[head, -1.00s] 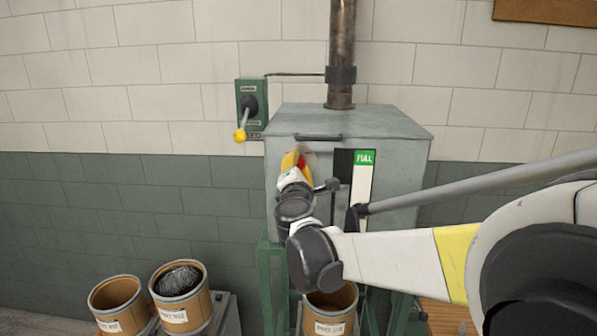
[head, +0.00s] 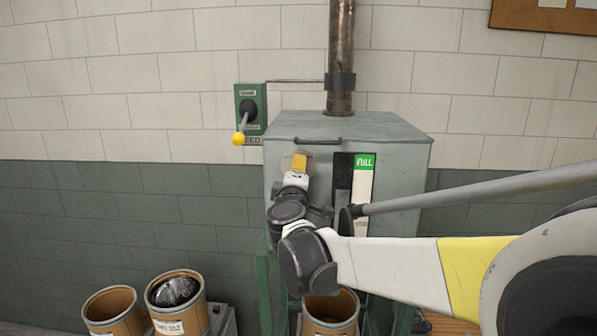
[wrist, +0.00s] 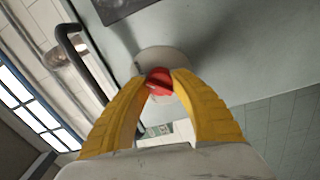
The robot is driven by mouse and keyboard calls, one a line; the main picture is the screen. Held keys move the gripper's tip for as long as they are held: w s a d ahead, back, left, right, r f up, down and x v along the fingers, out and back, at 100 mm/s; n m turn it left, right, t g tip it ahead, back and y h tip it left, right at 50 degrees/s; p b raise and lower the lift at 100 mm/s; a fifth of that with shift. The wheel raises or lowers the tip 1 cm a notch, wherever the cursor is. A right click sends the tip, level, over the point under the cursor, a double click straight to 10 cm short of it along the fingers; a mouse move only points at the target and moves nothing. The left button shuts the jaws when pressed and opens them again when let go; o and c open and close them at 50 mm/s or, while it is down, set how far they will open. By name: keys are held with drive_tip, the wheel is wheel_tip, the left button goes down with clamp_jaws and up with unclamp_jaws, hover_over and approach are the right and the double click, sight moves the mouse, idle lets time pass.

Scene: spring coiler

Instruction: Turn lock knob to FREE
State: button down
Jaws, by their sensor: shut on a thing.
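The red lock knob (wrist: 158,82) shows in the wrist view, on a pale round plate (wrist: 166,60) on the grey cabinet front. My gripper (wrist: 159,80) has its two yellow fingers closed on the knob from both sides. In the head view my gripper (head: 299,163) is at the upper left of the cabinet (head: 400,160), and the fingers hide the knob there. The knob's exact setting cannot be told.
A black bar handle (head: 318,141) runs along the cabinet's top front edge; it also shows close to my fingers in the wrist view (wrist: 88,62). A black and white gauge panel (head: 364,190) is to the right. A green lever box (head: 250,108) is on the wall.

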idle(0.3)
drive_tip(key=c, duration=1)
unclamp_jaws()
drive_tip(key=s, duration=1.2)
drive_tip(key=shift+a+f, duration=0.2)
drive_tip(key=shift+f, duration=0.2)
